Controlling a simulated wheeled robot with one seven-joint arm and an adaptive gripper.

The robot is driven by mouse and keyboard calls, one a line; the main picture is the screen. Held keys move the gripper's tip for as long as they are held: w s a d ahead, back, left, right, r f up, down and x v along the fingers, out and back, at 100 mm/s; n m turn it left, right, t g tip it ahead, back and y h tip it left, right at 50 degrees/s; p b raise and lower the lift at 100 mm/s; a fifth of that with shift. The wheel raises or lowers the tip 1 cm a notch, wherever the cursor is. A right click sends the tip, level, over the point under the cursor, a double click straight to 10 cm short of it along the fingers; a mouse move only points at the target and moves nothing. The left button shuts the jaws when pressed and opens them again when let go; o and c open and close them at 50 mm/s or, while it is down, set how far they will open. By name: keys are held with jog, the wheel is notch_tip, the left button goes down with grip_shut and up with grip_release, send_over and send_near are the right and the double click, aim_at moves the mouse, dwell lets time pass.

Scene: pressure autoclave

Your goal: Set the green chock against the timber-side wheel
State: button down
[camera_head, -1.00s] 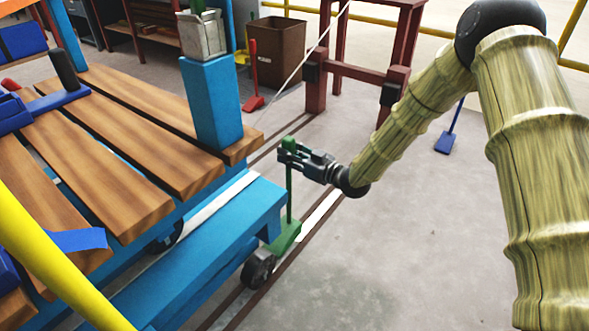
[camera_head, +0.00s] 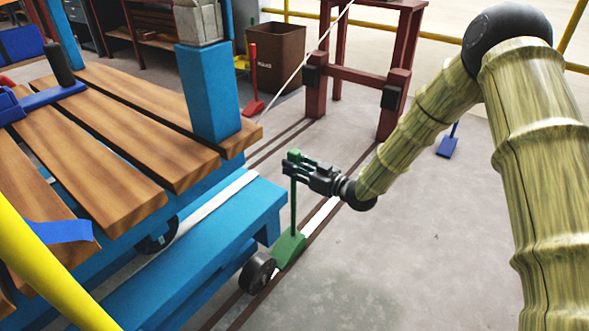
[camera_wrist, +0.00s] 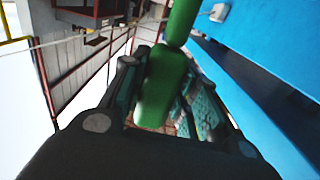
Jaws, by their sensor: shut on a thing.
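The green chock (camera_head: 289,250) has a wedge base and a tall upright handle, and its base is on the floor by the rail, close beside the dark cart wheel (camera_head: 257,273). I cannot tell whether chock and wheel touch. My gripper (camera_head: 293,168) is shut on the top of the chock's handle. In the wrist view the green handle (camera_wrist: 165,80) runs between the fingers of my gripper (camera_wrist: 155,95). The wheel is at the near corner of the blue cart (camera_head: 190,255), under its step.
The cart's timber deck (camera_head: 110,130) fills the left. A red chock (camera_head: 254,85) and a blue chock (camera_head: 447,145) with handles stand on the floor behind. A dark red frame (camera_head: 355,75) and a brown bin (camera_head: 275,55) are at the back.

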jog(key=shift+r, duration=0.1)
jog(key=c, duration=1.1)
grip_release()
jog(key=shift+s+d+r, duration=0.1)
jog(key=shift+d, duration=0.05)
jog(key=p+v, duration=0.5)
jog(key=v, duration=0.6)
jog(key=shift+s+d, duration=0.2)
jog(key=shift+d, duration=0.05)
